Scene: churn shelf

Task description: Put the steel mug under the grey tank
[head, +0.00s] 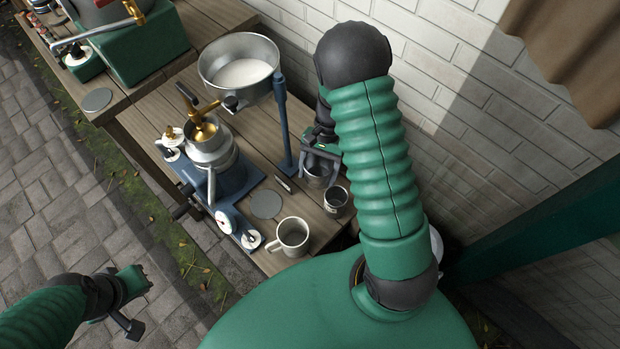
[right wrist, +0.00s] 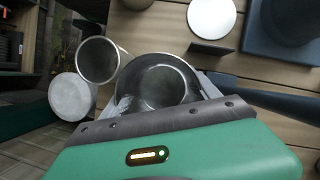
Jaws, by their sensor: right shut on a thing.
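My right gripper (head: 318,160) is shut on a steel mug (head: 315,178), at the wall side of the bench. The held mug (right wrist: 155,88) shows from above between the fingers in the right wrist view. I cannot tell whether its base touches the wood. A grey tank-like vessel (head: 98,12) stands on a green block at the upper left, partly cut off by the frame, with a brass-ended spout; I take it for the grey tank. A grey disc (head: 97,100) lies on the bench near it. My left gripper (head: 136,300) is open and empty above the paving.
A second steel cup (head: 336,198) stands close beside the held mug, with a pale mug (head: 291,236) nearby. A separator (head: 212,150), a blue post (head: 285,125) and a milk-filled bowl (head: 241,72) stand between the held mug and the upper-left vessel.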

